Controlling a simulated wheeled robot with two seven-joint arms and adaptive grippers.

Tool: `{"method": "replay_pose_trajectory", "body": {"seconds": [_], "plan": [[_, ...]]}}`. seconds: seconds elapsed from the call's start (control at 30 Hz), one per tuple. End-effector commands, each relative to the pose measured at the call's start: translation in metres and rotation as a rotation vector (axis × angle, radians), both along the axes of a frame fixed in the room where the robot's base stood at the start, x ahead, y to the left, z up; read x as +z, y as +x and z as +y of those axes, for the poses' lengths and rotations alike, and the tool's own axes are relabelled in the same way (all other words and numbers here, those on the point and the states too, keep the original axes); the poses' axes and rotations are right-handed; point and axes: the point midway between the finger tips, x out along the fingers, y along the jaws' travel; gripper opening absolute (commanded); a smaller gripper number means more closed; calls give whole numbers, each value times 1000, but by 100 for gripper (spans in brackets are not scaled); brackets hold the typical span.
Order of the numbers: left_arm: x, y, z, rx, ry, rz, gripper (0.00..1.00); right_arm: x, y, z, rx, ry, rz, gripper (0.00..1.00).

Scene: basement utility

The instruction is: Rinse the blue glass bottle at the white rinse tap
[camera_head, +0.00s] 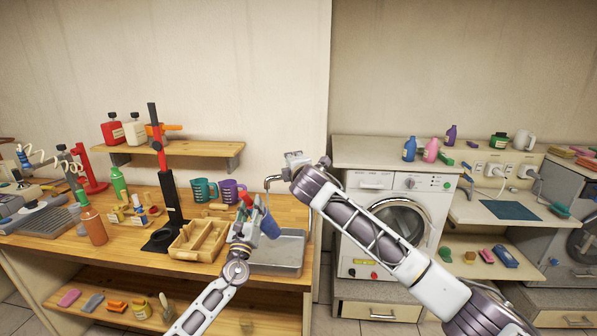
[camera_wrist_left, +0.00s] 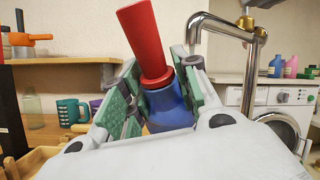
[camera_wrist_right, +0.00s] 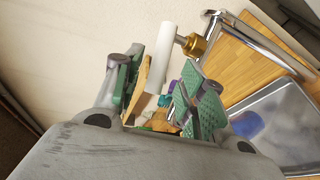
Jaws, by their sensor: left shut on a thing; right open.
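My left gripper (camera_head: 256,211) is shut on the blue bottle (camera_head: 270,224), which shows a red top (camera_wrist_left: 147,40) in the left wrist view. The blue body (camera_wrist_left: 168,106) sits between the green-padded fingers, tilted, above the metal tray. The chrome tap pipe (camera_wrist_left: 226,24) stands just right of the red top, apart from it. My right gripper (camera_wrist_right: 165,92) is open near the tap. In the right wrist view a white cylindrical handle (camera_wrist_right: 160,58) on a brass fitting (camera_wrist_right: 194,45) shows between and beyond its fingers. I cannot tell whether they touch it.
A metal tray (camera_head: 290,262) lies under the bottle at the bench's right end. A wooden divided box (camera_head: 198,247), two mugs (camera_head: 204,190) and a black stand (camera_head: 168,195) are left of it. A washing machine (camera_head: 436,184) stands to the right, across a gap.

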Motion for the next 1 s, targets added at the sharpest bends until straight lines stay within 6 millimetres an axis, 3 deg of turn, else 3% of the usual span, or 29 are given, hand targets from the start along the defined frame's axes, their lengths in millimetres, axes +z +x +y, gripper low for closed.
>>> {"method": "replay_pose_trajectory", "body": {"seconds": [1.0], "plan": [[3, 0, 0, 1, -1, -4, 0, 11, -69, -19, 0, -1, 2, 41]]}}
